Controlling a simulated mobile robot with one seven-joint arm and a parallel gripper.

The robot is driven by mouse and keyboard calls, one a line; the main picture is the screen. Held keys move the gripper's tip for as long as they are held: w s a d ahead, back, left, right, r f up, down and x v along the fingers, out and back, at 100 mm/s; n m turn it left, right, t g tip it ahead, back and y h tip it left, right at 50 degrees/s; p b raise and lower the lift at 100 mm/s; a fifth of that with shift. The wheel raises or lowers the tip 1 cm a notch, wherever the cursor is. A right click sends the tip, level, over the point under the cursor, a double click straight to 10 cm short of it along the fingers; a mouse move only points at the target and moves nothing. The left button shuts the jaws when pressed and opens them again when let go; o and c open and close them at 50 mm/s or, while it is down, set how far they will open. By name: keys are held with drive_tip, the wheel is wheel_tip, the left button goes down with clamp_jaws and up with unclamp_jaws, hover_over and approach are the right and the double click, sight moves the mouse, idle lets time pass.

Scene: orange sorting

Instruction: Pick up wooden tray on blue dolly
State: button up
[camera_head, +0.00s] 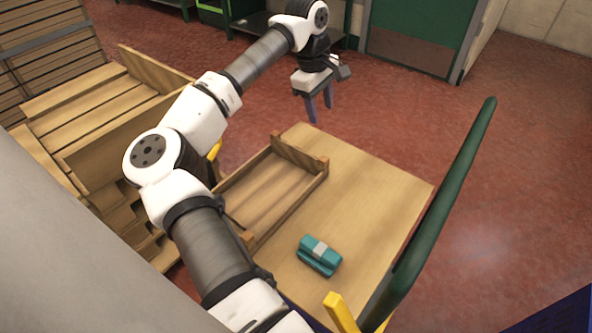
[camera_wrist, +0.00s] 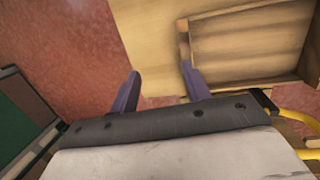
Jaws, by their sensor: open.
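The wooden tray (camera_head: 300,157) is a shallow, slatted, empty-looking box. It lies on the left part of the dolly's flat wooden top (camera_head: 375,190); my arm hides part of its near left side. A little blue shows under the top's near edge. In the wrist view the tray (camera_wrist: 245,42) is at upper right, and the bare top (camera_wrist: 150,30) is beside it. My gripper (camera_head: 320,108) is open and empty, pointing down above and beyond the tray's far end. In the wrist view its fingers (camera_wrist: 160,72) are apart, with the right fingertip appearing near the tray's end wall.
A teal bundle with a grey band (camera_head: 320,255) lies on the dolly top near the tray. A green handle (camera_head: 440,215) rises along the right. Stacked wooden crates (camera_head: 95,110) stand close on the left. Red floor (camera_head: 440,120) is clear behind and to the right.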

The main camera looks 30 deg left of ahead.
drive_tip(key=g+y, duration=0.1)
hover_over(298, 151)
wheel_tip(298, 151, down, 3)
wheel_tip(298, 151, down, 7)
drive_tip(key=shift+w+d+r, duration=0.1)
drive_tip(key=shift+w+d, duration=0.05)
drive_tip(key=shift+f, duration=2.95)
clamp_jaws()
